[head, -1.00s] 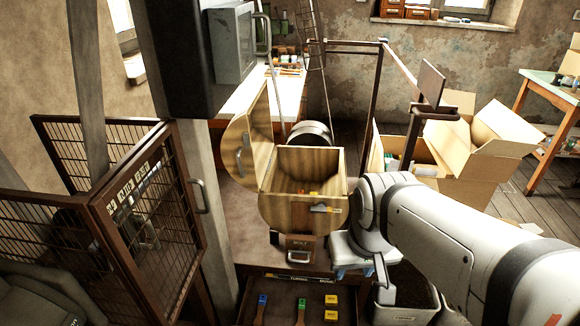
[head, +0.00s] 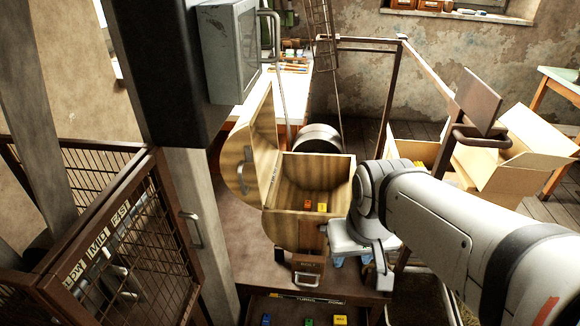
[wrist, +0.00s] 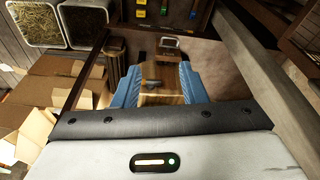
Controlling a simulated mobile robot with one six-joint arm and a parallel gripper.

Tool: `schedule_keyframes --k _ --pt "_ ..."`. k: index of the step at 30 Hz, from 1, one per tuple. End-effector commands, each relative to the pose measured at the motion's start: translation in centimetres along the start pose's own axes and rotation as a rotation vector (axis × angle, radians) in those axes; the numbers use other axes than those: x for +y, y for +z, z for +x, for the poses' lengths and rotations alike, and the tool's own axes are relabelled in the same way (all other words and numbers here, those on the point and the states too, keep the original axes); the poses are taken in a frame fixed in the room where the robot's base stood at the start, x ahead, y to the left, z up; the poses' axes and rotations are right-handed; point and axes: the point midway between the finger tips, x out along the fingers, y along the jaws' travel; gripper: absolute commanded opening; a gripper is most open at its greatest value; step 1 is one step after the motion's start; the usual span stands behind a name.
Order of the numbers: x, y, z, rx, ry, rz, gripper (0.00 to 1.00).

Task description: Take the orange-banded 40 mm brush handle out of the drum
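The wooden drum (head: 296,235) stands at the middle of the head view with its lid (head: 262,150) swung open to the left. Inside it are a small orange end (head: 307,205) and a yellow one (head: 322,207); the rest of these pieces is hidden, and I cannot read their sizes. My gripper (head: 352,262) is to the right of the drum's front, pointing down. Its blue fingers are apart with nothing seen held between them. In the wrist view the open fingers (wrist: 160,68) frame part of the wooden drum (wrist: 172,99) and a dark fitting (wrist: 152,85).
An open drawer (head: 285,308) below the drum holds several coloured pieces. A mesh cage (head: 110,230) and a grey post (head: 200,220) stand to the left. A metal frame (head: 392,95) and cardboard boxes (head: 500,165) are behind and right. Bins (wrist: 85,18) show in the wrist view.

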Motion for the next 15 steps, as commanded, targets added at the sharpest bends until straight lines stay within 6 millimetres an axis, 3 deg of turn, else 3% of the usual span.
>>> schedule_keyframes --k 8,11,15 --pt "0.0 -1.1 0.4 0.001 0.003 -0.053 0.38" --pt "-0.3 -3.4 1.3 0.003 0.012 -0.161 0.38" --pt "-0.2 -8.7 3.5 0.010 0.029 -0.439 0.38"
